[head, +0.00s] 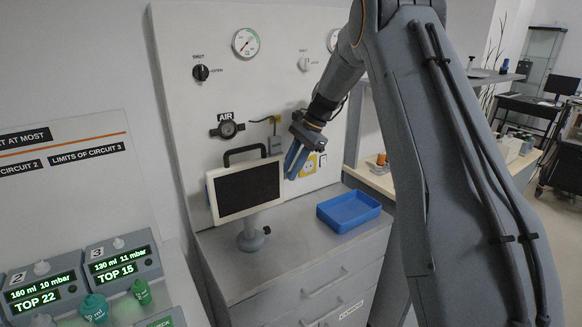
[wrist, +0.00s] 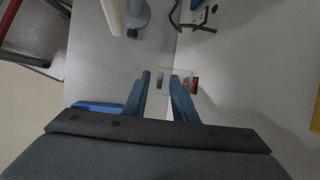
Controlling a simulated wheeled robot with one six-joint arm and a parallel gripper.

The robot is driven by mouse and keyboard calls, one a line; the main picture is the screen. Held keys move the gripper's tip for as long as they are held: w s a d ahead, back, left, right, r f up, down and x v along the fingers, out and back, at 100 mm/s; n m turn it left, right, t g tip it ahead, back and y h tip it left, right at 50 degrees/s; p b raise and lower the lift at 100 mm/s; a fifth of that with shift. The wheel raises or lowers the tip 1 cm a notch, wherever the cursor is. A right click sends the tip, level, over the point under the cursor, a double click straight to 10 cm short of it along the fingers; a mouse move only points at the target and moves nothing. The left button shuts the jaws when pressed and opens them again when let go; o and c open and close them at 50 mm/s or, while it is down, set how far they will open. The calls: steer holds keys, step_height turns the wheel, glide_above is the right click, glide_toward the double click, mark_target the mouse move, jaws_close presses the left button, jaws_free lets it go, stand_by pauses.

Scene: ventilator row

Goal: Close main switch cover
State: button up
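My gripper (head: 294,163) reaches down in front of the white back panel, just right of the monitor. In the wrist view its two blue fingers (wrist: 161,78) stand apart, with nothing clearly gripped between them. A pale, see-through flap (wrist: 187,72), which looks like the switch cover, shows just beyond and beside the right fingertip. A small red part (wrist: 194,85), perhaps the main switch, sits right of that finger, partly hidden by it. A small grey piece (wrist: 160,80) shows between the fingers. I cannot tell whether the flap touches a finger. In the head view my gripper hides this spot.
The monitor (head: 247,190) on its stand is close to the left of my gripper. A blue tray (head: 348,211) lies on the grey cabinet top below. A yellow socket plate (head: 308,167) and the AIR outlet (head: 227,129) are on the panel. The cabinet top's front is clear.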

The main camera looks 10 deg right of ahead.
steer(key=shift+c, duration=0.3)
jaws_close()
steer(key=shift+f, duration=0.1)
steer(key=shift+s+f+b, duration=0.1)
steer(key=shift+f+b, duration=0.1)
steer(key=shift+b, duration=0.2)
step_height(320, 180, down, 8)
steer(key=w+n+t+y+b, duration=0.1)
steer(key=t+b, duration=1)
steer(key=b, duration=2.9)
steer(key=n+y, duration=0.2)
steer(key=y, duration=0.2)
steer(key=shift+w+a, duration=0.15)
steer(key=shift+a, duration=0.05)
steer(key=shift+w+r+n+t+y+b, duration=0.1)
steer(key=shift+n+t+y+b, duration=0.3)
steer(key=shift+b, duration=0.9)
steer(key=shift+a, duration=0.1)
